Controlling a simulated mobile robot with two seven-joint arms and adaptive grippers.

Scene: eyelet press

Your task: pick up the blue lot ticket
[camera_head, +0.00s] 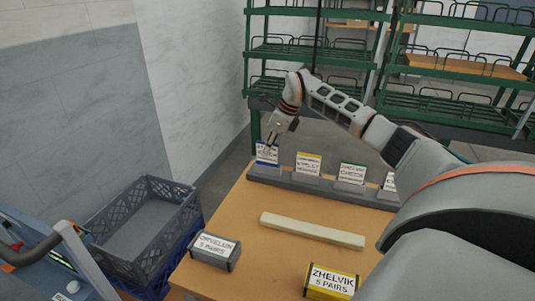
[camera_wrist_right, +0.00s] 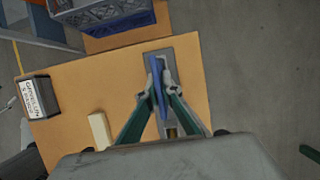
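The blue-topped lot ticket (camera_head: 267,154) stands upright at the left end of a grey holder (camera_head: 320,186) on the table. My right gripper (camera_head: 272,140) is at its top edge, pointing down. In the right wrist view the blue ticket (camera_wrist_right: 158,88) shows edge-on between the two fingertips of the right gripper (camera_wrist_right: 161,88). The fingers are drawn close together around it; whether both press on it is not clear. The ticket seems to be still in the holder. My left gripper is not in view.
A cream bar (camera_head: 312,230), a grey labelled box (camera_head: 214,250) and a yellow labelled box (camera_head: 331,282) are nearer. A crate (camera_head: 142,224) stands left; green racks (camera_head: 312,51) stand behind.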

